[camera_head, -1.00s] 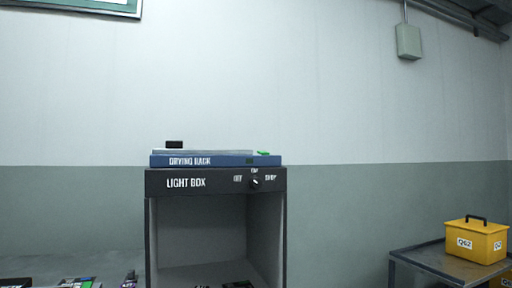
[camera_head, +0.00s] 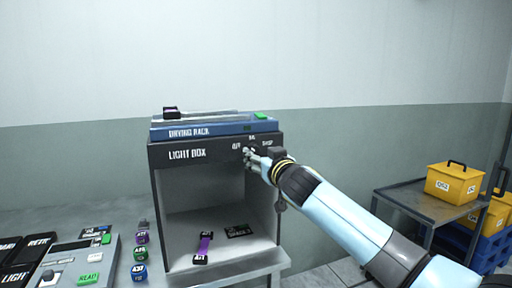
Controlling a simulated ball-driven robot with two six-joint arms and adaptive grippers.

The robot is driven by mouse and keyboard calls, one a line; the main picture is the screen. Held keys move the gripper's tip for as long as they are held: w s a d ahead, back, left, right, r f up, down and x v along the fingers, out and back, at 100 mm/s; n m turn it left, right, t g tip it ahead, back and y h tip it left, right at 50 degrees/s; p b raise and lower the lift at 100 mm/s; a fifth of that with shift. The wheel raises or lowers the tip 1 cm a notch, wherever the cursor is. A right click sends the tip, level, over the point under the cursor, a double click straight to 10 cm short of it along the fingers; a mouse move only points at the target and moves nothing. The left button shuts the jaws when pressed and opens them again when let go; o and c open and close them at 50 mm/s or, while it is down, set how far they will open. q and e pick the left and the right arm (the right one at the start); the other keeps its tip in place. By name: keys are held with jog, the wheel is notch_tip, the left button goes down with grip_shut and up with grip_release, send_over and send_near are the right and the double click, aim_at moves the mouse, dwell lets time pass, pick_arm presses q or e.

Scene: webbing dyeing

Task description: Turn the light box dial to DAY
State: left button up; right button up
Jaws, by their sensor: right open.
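The light box (camera_head: 218,154) is a dark open-fronted cabinet with a black header strip. Labels on the right of the header surround the dial: OFF at left, one above that is too small to read clearly, and SHOP at right. My right gripper (camera_head: 252,157) is at the dial's place on the header, with its jaws open. Its fingers cover most or all of the dial, so I cannot tell the pointer's direction or whether they touch it. My left gripper is not in view.
A blue drying rack (camera_head: 200,132) lies on the box. Several labelled jars (camera_head: 139,272) and a grey device (camera_head: 112,248) stand left. A yellow case (camera_head: 453,184) sits on a cart at right.

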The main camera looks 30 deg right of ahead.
aim_at(256, 151)
jog(key=shift+x, duration=1.75)
jog(key=shift+a, duration=0.1)
grip_shut()
